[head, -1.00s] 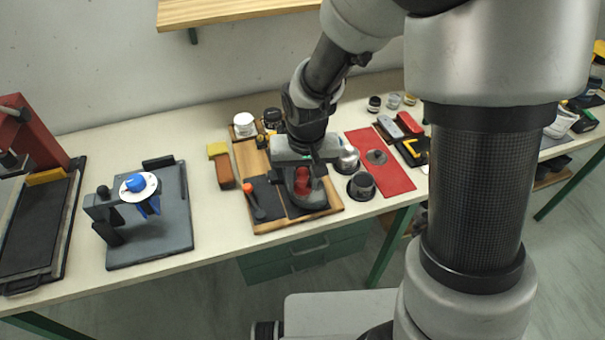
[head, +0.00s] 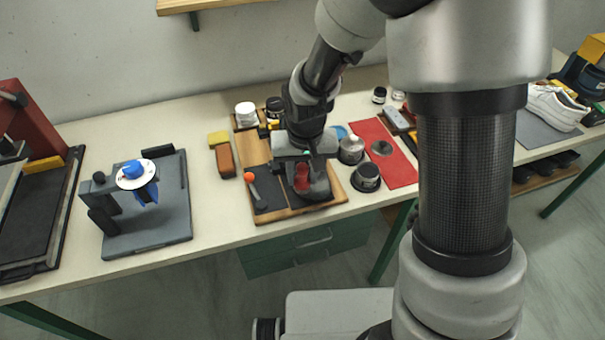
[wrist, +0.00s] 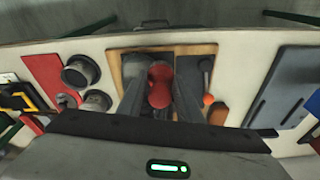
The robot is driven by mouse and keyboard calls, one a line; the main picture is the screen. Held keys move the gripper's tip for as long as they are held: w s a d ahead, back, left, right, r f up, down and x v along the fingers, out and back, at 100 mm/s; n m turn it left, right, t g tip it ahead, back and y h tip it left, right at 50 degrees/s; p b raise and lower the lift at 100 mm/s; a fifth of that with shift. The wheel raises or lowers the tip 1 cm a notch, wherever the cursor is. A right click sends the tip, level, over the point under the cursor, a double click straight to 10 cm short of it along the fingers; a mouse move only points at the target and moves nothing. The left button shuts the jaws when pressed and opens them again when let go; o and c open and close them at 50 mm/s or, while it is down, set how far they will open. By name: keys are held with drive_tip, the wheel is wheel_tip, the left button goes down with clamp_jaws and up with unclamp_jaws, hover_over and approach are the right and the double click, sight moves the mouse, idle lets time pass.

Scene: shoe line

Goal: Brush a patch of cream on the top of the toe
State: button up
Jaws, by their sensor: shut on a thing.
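My gripper (head: 303,180) is shut on a red thing with a rounded top, which looks like the handle of a brush or dauber (wrist: 160,84). It is low over the wooden board (head: 270,218), at its right black mat. A dark grey rounded shape lies beside the red thing; I cannot tell whether it is a tool or part of my gripper. The lower end of the held thing is hidden. A white shoe (head: 552,107) stands on a grey mat at the far right, away from my gripper. No cream patch can be made out on it.
An orange-knobbed tool (head: 250,180) lies on the board's left. A metal pot (head: 351,150) and a dark tin (head: 366,178) stand just right of it, before a red mat (head: 402,173). A blue-topped fixture (head: 133,170) stands left. A white jar (head: 246,114) stands behind.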

drive_tip(key=shift+w+a+f+b, duration=0.1)
drive_tip(key=shift+w+f+b, duration=0.15)
drive_tip(key=shift+f+b, duration=0.45)
idle(0.3)
drive_tip(key=shift+w+d+r+p, duration=0.15)
drive_tip(key=shift+w+d, duration=0.1)
drive_tip(key=shift+d, duration=0.75)
drive_tip(key=shift+w+d+f+p, duration=0.1)
drive_tip(key=shift+w+d, duration=0.2)
drive_tip(key=shift+d, duration=0.65)
drive_tip(key=shift+w+d+r+p, duration=0.15)
drive_tip(key=shift+w+d, duration=0.1)
drive_tip(key=shift+d, duration=0.75)
drive_tip(key=d, duration=0.1)
drive_tip(key=w+d, duration=0.1)
drive_tip(key=shift+d+f, duration=0.15)
drive_tip(key=shift+d, duration=0.2)
drive_tip(key=shift+a, duration=0.1)
